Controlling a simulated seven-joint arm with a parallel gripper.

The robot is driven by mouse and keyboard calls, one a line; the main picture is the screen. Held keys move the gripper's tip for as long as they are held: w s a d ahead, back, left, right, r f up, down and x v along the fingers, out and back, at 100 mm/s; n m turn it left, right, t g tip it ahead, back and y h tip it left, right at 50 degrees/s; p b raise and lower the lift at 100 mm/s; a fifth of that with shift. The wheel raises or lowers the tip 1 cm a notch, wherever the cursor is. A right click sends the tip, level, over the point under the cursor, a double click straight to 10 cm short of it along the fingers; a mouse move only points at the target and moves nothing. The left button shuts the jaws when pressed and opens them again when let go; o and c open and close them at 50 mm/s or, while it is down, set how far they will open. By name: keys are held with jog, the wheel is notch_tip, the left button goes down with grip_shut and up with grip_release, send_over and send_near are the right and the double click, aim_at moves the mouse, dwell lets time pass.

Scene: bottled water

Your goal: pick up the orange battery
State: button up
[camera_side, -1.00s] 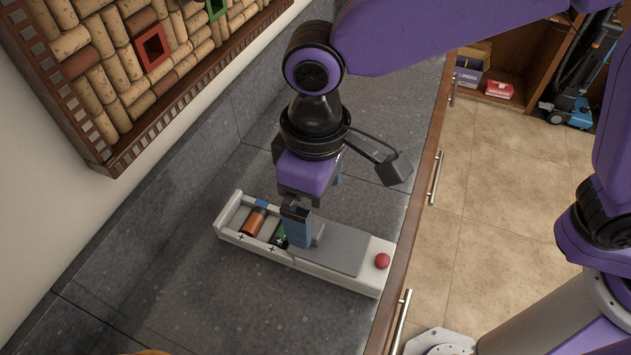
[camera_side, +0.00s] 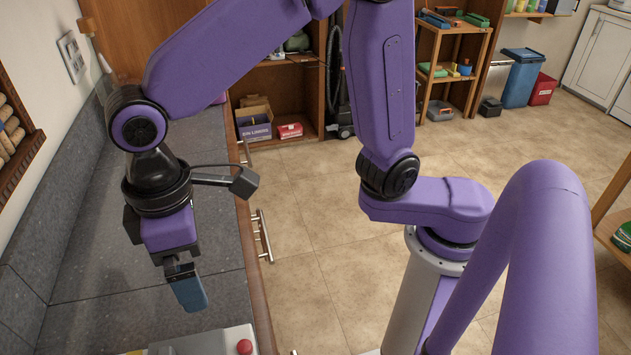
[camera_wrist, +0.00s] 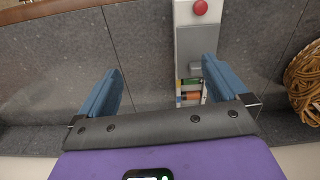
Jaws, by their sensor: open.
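The orange battery (camera_wrist: 191,97) lies in the open compartment of a grey-white battery case (camera_wrist: 196,45) in the wrist view, beside a green battery (camera_wrist: 189,82). Both are partly hidden by my gripper's body and right finger. My gripper (camera_wrist: 161,66) is open, with two blue fingers spread apart and nothing between them. The case lies nearer the right finger. In the side view my gripper (camera_side: 189,292) hangs above the counter, and only part of the case (camera_side: 215,343) shows at the bottom edge; the orange battery is outside that view.
The case has a red button (camera_side: 245,347) near the counter's wooden front edge (camera_side: 255,270). The grey counter (camera_side: 85,250) behind my gripper is clear. A wicker basket (camera_wrist: 304,82) stands at the right in the wrist view.

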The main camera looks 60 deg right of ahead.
jog(key=s+d+n, duration=0.1)
jog(key=s+d, duration=0.2)
jog(key=d, duration=1)
jog(key=shift+s+d+f, duration=0.15)
jog(key=shift+d+f, duration=0.2)
jog(key=shift+d, duration=0.05)
jog(key=shift+n, duration=0.8)
jog(key=s+d, duration=0.2)
jog(key=d, duration=0.2)
jog(key=s+d+f, duration=0.1)
jog(key=s+d, duration=0.2)
jog(key=d, duration=0.1)
jog(key=s+d+f, duration=0.1)
jog(key=s+d, duration=0.2)
jog(key=d, duration=0.2)
jog(key=shift+s+f, duration=0.1)
jog(key=shift+s, duration=0.05)
jog(key=shift+c, duration=1.2)
jog(key=shift+s+d, duration=0.15)
jog(key=c, duration=0.6)
